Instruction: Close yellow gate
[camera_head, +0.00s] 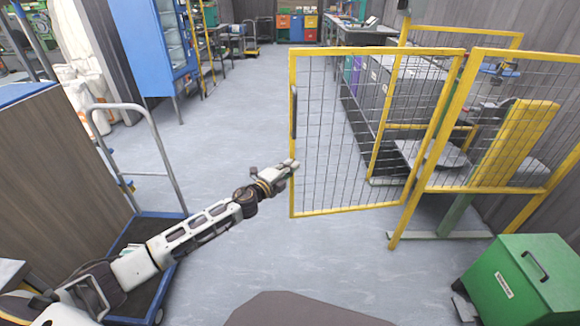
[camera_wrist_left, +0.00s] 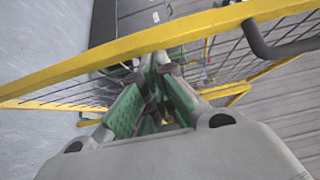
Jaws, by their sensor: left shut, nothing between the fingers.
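The yellow gate (camera_head: 375,209) is a yellow frame with dark wire mesh. It stands open at an angle, its right side at the post of the yellow fence (camera_head: 428,175). A dark handle (camera_head: 294,85) sits on its left upright; a dark handle also shows in the left wrist view (camera_wrist_left: 275,48). My left gripper (camera_head: 293,164) is shut and empty, at the gate's left upright below the handle. In the left wrist view my fingers (camera_wrist_left: 160,62) reach the yellow frame bar (camera_wrist_left: 120,50); I cannot tell whether they touch. My right gripper is not in view.
A green box (camera_head: 520,280) stands at the lower right. A cart with a grey handle (camera_head: 165,160) and a wooden-sided unit (camera_head: 60,170) stand on the left. A blue cabinet (camera_head: 150,45) is behind. The grey floor (camera_head: 235,110) is clear left of the gate.

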